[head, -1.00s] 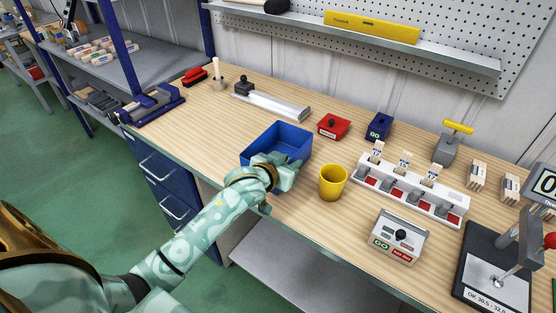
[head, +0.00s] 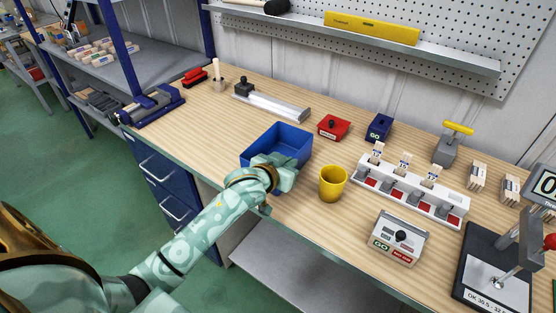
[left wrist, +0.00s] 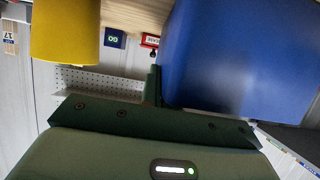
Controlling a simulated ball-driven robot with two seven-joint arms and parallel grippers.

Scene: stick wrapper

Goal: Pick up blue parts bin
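The blue parts bin (head: 284,137) is an open box on the wooden workbench, left of the yellow cup. My left gripper (head: 283,172) is at its near right corner and covers part of the rim there. In the left wrist view the bin (left wrist: 240,55) fills the upper right. The fingers (left wrist: 153,87) are close together at the middle of the palm, against the bin's edge; they look shut on its wall, though the contact is partly hidden. The bin sits level, with no visible gap under it. My right gripper is not in view.
A yellow cup (head: 333,183) stands just right of my left gripper. A red box (head: 334,126) and a dark blue box (head: 379,127) sit behind. A white rack (head: 412,190) and a grey control box (head: 401,238) are on the right. Bare bench lies left of the bin.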

